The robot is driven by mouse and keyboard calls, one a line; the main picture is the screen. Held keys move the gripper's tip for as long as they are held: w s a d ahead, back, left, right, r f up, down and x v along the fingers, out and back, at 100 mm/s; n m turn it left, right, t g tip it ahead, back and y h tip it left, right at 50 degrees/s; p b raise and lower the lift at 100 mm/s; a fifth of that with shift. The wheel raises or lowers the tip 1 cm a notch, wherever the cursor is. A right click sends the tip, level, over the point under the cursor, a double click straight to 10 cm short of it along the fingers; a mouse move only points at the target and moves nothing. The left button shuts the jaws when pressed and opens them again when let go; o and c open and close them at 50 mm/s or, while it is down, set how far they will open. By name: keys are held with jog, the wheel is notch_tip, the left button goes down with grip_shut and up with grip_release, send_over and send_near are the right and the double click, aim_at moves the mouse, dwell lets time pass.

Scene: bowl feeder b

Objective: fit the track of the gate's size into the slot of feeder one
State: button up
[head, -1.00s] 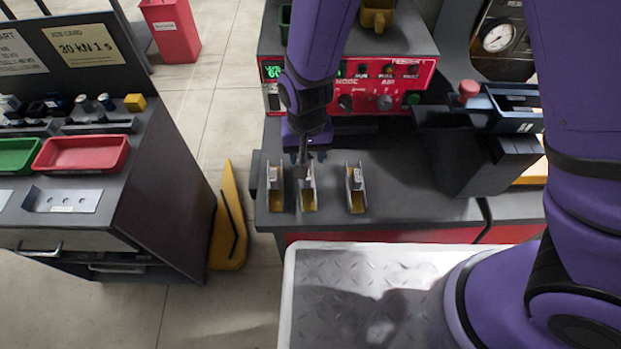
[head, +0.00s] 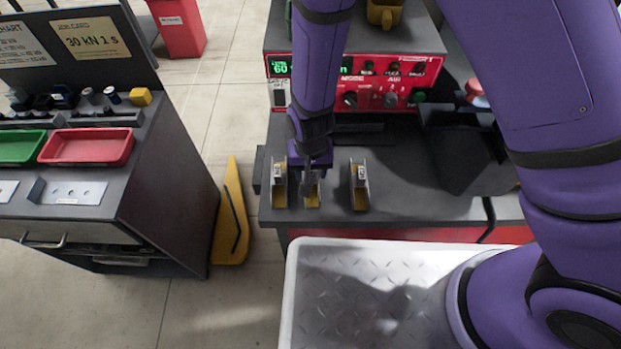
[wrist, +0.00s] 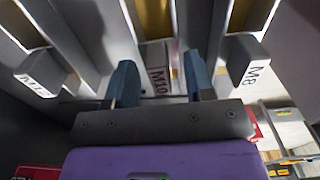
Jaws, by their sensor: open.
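Three grey tracks with yellow channels lie on the dark bench in front of feeder one. In the wrist view their end tags read M12 (wrist: 40,82), M10 (wrist: 157,80) and M8 (wrist: 250,62). In the head view they are the left track (head: 280,187), the middle track (head: 313,200) and the right track (head: 360,187). My gripper (wrist: 160,85) is open over the middle one, with a blue finger on each side of the M10 tag. I cannot tell whether they touch it. Feeder one's red panel (head: 345,97) stands behind. I cannot make out its slot or the gate.
A dark box-shaped part (head: 465,150) stands on the bench to the right of the tracks. A cart (head: 165,190) with red and green trays is at the left, beside a yellow floor piece (head: 231,220). Bare bench (head: 415,195) lies right of the tracks.

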grip_shut()
jog(key=shift+r, duration=0.15)
